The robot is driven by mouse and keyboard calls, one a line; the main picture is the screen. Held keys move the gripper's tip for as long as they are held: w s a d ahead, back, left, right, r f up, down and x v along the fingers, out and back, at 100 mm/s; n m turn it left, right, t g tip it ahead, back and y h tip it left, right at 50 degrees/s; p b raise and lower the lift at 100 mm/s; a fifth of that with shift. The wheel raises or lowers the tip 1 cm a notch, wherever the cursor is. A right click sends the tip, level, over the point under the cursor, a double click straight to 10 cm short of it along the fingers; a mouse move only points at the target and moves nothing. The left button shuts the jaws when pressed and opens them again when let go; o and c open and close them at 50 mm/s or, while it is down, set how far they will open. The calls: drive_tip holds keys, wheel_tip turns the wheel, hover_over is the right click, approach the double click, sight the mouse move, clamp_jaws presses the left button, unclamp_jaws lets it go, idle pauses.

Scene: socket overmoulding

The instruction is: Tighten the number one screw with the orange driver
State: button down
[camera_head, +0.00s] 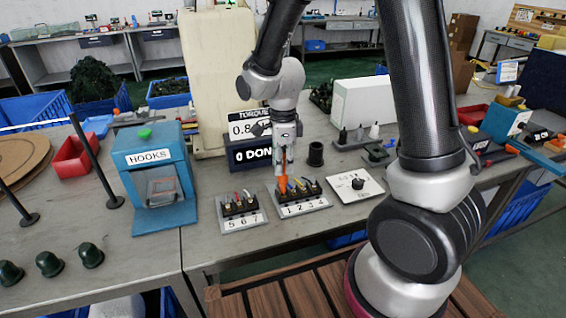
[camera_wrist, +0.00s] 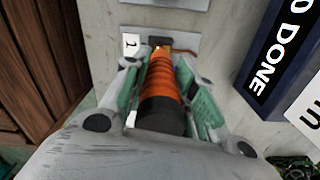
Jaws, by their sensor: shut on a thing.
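My gripper (camera_head: 285,165) is shut on the orange driver (camera_head: 283,184), which points down at the screw block (camera_head: 319,204) labelled 1 2 3 4. The driver sits at the left end of that block, by the number one. In the wrist view the orange driver (camera_wrist: 168,78) with its black end lies between the green-padded fingers of the gripper (camera_wrist: 160,75). Its far end is over the plate near the label "1" (camera_wrist: 131,44). The tip and the number one screw are hidden, so I cannot tell whether they touch.
A second block (camera_head: 242,220) labelled 5 6 7 stands to the left. A dial plate (camera_head: 355,187) is to the right. The blue HOOKS box (camera_head: 155,180) is further left.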

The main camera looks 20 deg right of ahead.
drive_tip(key=shift+f, duration=0.55)
idle(2.3)
drive_tip(key=shift+r, duration=2.5)
